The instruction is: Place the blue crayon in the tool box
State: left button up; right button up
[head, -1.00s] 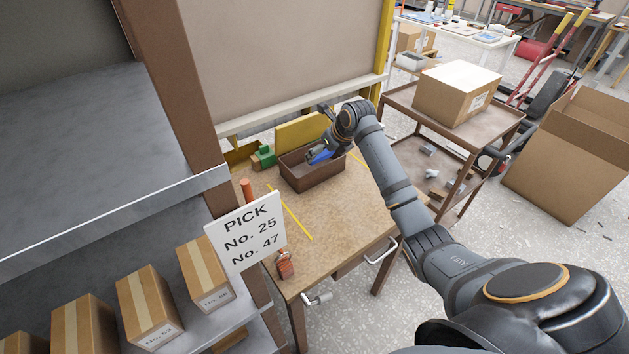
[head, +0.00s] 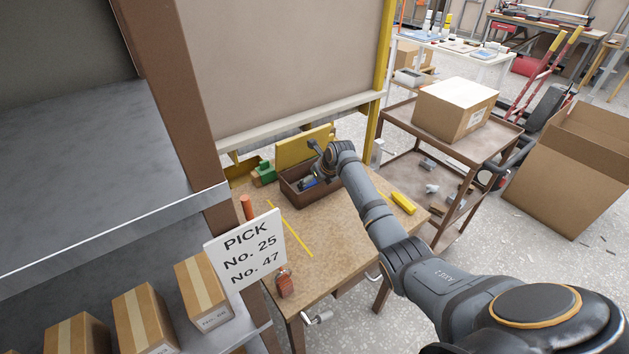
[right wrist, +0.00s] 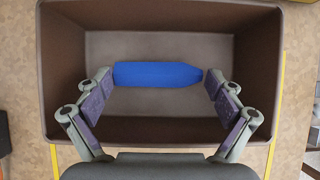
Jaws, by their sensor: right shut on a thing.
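The tool box is an open brown box (head: 290,190) on the wooden workbench. The blue crayon (right wrist: 158,74) lies crosswise over the box's floor in the right wrist view, inside its walls; its height above the floor is hard to tell. My right gripper (right wrist: 157,80) reaches down into the box, shut on the blue crayon with one finger at each end. In the head view the right gripper (head: 314,178) is at the box, and only a little of the crayon shows. My left gripper is not in view.
A green block (head: 264,172) stands left of the box. The bench (head: 330,225) also bears an orange cylinder (head: 247,207), a red-orange bottle (head: 284,283) and a yellow piece (head: 403,203). A PICK sign (head: 246,250) and shelf are at left. A cart (head: 470,150) stands right.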

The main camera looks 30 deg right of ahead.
jog(key=shift+f, duration=0.1)
jog(key=o, duration=0.8)
jog(key=v, duration=0.9)
jog(key=shift+w+p, duration=0.1)
jog(key=shift+p, duration=0.3)
jog(key=p+v, duration=0.2)
jog(key=v, duration=0.1)
jog(key=shift+p, duration=0.3)
